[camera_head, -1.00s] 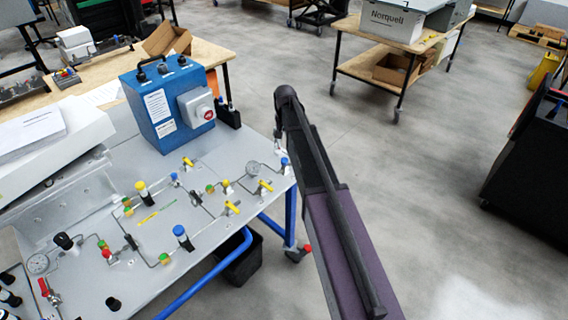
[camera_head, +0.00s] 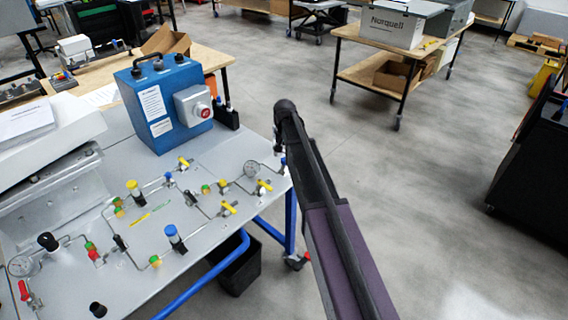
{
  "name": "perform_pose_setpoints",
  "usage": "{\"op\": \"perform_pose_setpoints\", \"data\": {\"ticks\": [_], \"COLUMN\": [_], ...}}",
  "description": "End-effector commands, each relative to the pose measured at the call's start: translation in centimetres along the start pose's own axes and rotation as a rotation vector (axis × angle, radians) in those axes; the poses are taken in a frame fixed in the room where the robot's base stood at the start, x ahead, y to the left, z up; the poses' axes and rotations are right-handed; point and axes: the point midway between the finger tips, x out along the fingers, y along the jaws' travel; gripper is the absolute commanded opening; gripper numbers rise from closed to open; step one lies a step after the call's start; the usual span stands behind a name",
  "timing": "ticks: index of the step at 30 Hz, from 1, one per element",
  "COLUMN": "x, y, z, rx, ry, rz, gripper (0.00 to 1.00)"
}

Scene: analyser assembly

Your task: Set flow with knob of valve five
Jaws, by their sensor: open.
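The valve panel (camera_head: 205,255) is a grey tabletop with thin metal tubing at the left. It carries a blue-topped knob (camera_head: 173,236), a yellow-topped knob (camera_head: 133,189), a black knob (camera_head: 48,242), another black knob (camera_head: 98,309) and a small blue knob (camera_head: 283,164) at the right edge. Several yellow lever handles sit among them. I cannot read any valve numbers, so I cannot tell which is valve five. My arm, black and purple, rises right of the panel. I cannot make out my gripper; the arm appears to hide it.
A blue box (camera_head: 165,103) with a red button stands at the panel's back. A black bin (camera_head: 237,270) is below. A wooden cart (camera_head: 371,72) stands behind. The floor between is clear.

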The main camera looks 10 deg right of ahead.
Motion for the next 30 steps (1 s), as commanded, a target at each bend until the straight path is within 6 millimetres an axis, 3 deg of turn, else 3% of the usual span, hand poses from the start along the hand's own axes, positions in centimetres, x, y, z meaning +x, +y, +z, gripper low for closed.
{"op": "perform_pose_setpoints", "data": {"ticks": [9, 24, 26, 30], "x": [2.2, 2.6, 2.6, 2.6], "y": [0.0, 0.0, 0.0, 0.0], "z": [0.0, 0.0, 0.0, 0.0], "rx": [0.0, 0.0, -0.001, 0.0], "ry": [0.0, 0.0, 0.0, 0.0], "rz": [0.0, 0.0, 0.0, 0.0], "gripper": [0.76, 0.76, 0.64, 0.23]}}
